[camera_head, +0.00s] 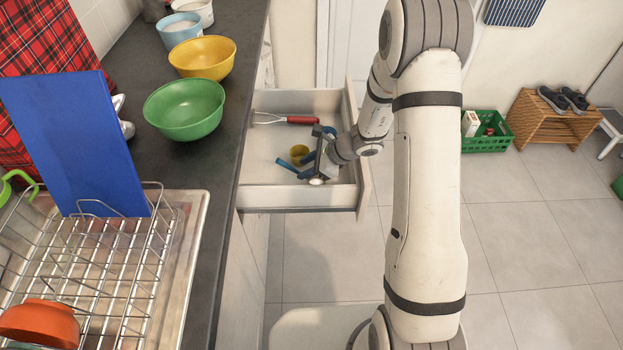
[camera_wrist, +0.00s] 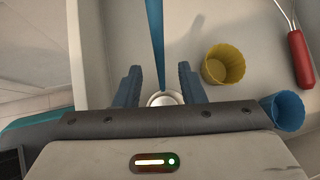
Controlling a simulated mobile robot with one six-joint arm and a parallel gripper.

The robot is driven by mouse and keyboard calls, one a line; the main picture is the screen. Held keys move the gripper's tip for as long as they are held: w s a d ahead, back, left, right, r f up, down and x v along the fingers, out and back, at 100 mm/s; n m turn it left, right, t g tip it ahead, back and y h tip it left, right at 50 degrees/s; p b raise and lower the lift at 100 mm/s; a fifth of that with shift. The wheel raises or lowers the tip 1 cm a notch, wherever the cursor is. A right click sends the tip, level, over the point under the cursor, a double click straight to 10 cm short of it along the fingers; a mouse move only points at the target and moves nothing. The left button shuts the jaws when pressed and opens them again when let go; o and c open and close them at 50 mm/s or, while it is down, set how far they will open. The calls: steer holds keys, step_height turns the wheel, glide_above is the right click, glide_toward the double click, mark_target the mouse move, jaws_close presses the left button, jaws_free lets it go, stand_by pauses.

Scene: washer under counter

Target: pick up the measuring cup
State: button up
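The measuring cup has a long blue handle (camera_wrist: 155,42) and a small round pale bowl (camera_wrist: 164,99). It lies in the open drawer (camera_head: 262,196); in the head view its handle (camera_head: 286,165) points left. In the wrist view my gripper (camera_wrist: 160,76) is open, with its blue-grey fingers on either side of the cup. Gaps show between the handle and both fingers. The gripper's lower edge partly hides the bowl. In the head view my gripper (camera_head: 309,163) is down in the drawer; whether it touches the cup cannot be told.
A yellow cup (camera_wrist: 223,65), a blue cup (camera_wrist: 286,110) and a red-handled utensil (camera_wrist: 300,58) lie in the drawer, right of my gripper in the wrist view. The drawer's walls surround them. The counter (camera_head: 222,125) with green (camera_head: 186,110) and yellow bowls (camera_head: 203,58) stands left.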

mark_target(297, 171)
steer(key=x, duration=0.4)
steer(key=shift+a+f+p, duration=0.1)
steer(key=shift+a+p, duration=0.2)
steer(key=shift+a, duration=0.05)
steer(key=shift+c, duration=0.2)
jaws_close()
